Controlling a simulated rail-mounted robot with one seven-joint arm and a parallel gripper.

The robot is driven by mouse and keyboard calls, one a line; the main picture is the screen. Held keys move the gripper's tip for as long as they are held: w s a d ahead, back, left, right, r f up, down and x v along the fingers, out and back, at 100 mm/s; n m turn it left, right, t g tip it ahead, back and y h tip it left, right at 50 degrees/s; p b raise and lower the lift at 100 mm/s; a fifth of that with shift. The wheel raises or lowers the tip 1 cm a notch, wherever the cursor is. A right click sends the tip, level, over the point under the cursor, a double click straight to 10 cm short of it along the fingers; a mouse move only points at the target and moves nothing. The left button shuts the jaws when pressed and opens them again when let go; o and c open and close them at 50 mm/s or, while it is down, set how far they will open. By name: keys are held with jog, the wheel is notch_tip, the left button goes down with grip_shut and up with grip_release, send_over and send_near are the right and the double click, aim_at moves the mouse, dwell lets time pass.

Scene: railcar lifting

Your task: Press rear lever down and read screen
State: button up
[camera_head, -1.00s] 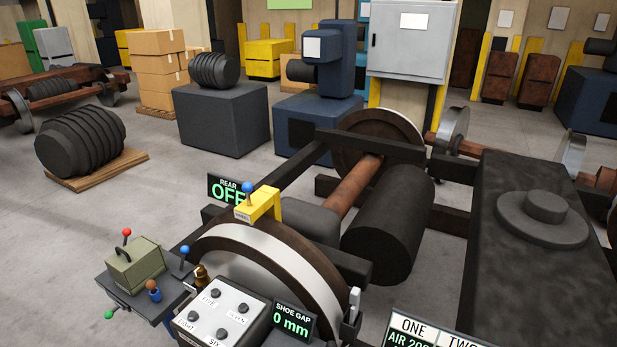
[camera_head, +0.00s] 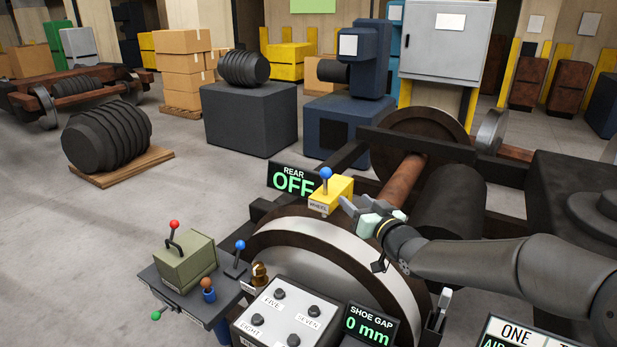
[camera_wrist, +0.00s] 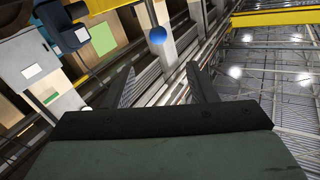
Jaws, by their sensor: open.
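The rear lever with a blue ball (camera_head: 326,173) stands upright on a yellow block (camera_head: 331,195) labelled WHEEL, above the big wheel (camera_head: 330,260). Behind it the rear screen (camera_head: 293,181) reads "REAR OFF" in green. My gripper (camera_head: 346,206) is open and empty, just right of the yellow block and below the blue ball. In the wrist view my two fingers (camera_wrist: 163,85) are spread, and the blue ball (camera_wrist: 156,36) shows beyond them, left of centre. Whether a finger touches the block cannot be told.
A button panel (camera_head: 287,316) and the SHOE GAP screen (camera_head: 369,325) reading 0 mm stand in front. A side tray (camera_head: 190,295) carries a green box (camera_head: 185,262) with a red-tipped lever, and another blue-knobbed lever (camera_head: 239,245). Open floor lies left.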

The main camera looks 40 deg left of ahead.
jog(key=p, duration=0.5)
send_over(326, 194)
jog(key=shift+w+a, duration=0.15)
jog(key=shift+a, duration=0.1)
grip_shut()
notch_tip(326, 194, down, 5)
jog(key=b, duration=0.3)
jog(key=shift+r+b, duration=0.15)
jog(key=shift+b, duration=0.25)
grip_release()
jog(key=shift+r, duration=0.1)
